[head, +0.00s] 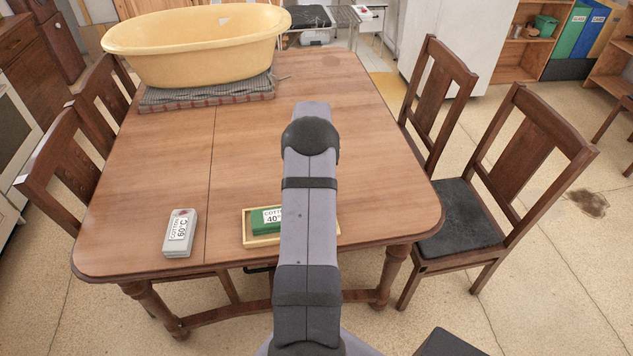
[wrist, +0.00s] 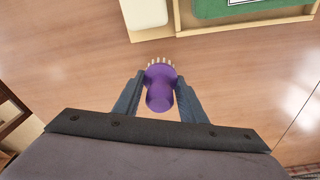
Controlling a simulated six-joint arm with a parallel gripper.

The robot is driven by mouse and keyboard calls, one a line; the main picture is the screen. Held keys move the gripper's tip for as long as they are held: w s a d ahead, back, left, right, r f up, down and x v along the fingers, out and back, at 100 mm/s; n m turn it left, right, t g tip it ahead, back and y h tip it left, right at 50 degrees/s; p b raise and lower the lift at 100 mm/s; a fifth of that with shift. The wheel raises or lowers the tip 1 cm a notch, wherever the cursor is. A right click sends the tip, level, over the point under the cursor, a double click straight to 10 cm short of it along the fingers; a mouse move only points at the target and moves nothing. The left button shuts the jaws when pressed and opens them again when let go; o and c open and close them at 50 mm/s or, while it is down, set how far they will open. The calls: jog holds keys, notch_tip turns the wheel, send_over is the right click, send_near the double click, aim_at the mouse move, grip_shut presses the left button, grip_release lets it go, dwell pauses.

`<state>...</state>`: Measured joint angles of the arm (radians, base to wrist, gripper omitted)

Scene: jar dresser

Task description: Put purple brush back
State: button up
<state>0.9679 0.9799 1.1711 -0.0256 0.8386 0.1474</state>
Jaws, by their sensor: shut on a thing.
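The purple brush (wrist: 160,98) is between the two fingers of my gripper (wrist: 160,77) in the wrist view. The gripper is shut on it. Its rounded purple end faces the wrist camera, and pale bristles show at its far edge. The brush is over the wooden table top and apart from the wooden tray (wrist: 245,24). In the head view my arm hides the gripper and the brush. The tray (head: 251,239) shows near the table's front edge, partly behind my arm.
A green box (head: 262,220) lies in the tray. A pale empty-looking section (wrist: 146,14) lies beside it in the wrist view. A grey-white box (head: 180,233) stands left of the tray. A yellow tub (head: 190,48) sits on a folded cloth at the back. The table's (head: 370,160) middle is clear.

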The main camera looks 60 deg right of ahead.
jog(key=shift+f, duration=1.25)
jog(key=shift+f, duration=0.15)
jog(key=o, duration=1.1)
jog(key=shift+c, duration=0.2)
jog(key=r, duration=0.4)
jog(key=a+r+b, duration=0.1)
jog(key=r, duration=0.7)
jog(key=shift+s+a+r+b, duration=0.1)
jog(key=shift+s+a+b, duration=0.2)
jog(key=shift+s+a, duration=0.1)
